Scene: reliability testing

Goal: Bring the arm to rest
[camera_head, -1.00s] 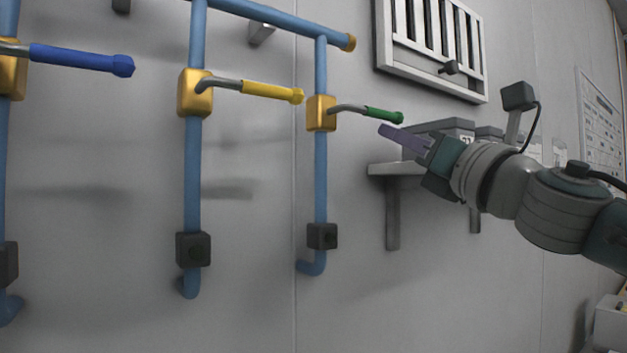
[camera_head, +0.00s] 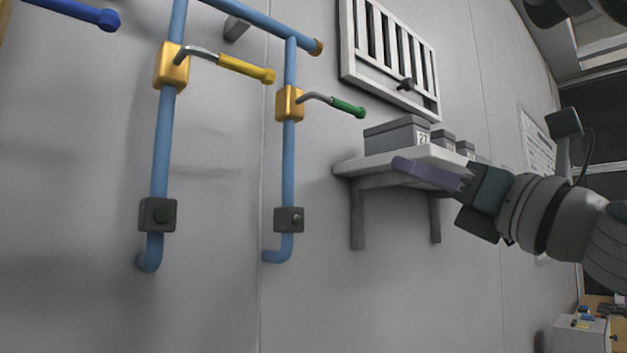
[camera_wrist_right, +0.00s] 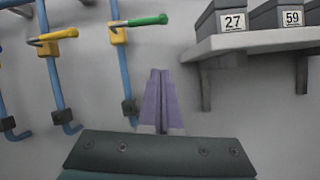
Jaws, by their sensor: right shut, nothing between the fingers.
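My right gripper (camera_head: 398,164) comes in from the right in the head view, its purple fingers pointing left in front of the shelf. In the right wrist view its fingers (camera_wrist_right: 158,74) lie side by side, shut with nothing between them. It is apart from the valve handles: the green handle (camera_head: 348,107) is up and to its left, the yellow handle (camera_head: 246,68) further left, the blue handle (camera_head: 75,11) at the top left corner. All three stick out to the right from the pipes. My left gripper is not in view.
A wall shelf (camera_head: 370,165) carries grey boxes, one marked 27 (camera_head: 395,134), close behind the right gripper. Blue pipes (camera_head: 288,160) run down the wall at left. A vent grille (camera_head: 390,55) hangs above. The wall below the shelf is clear.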

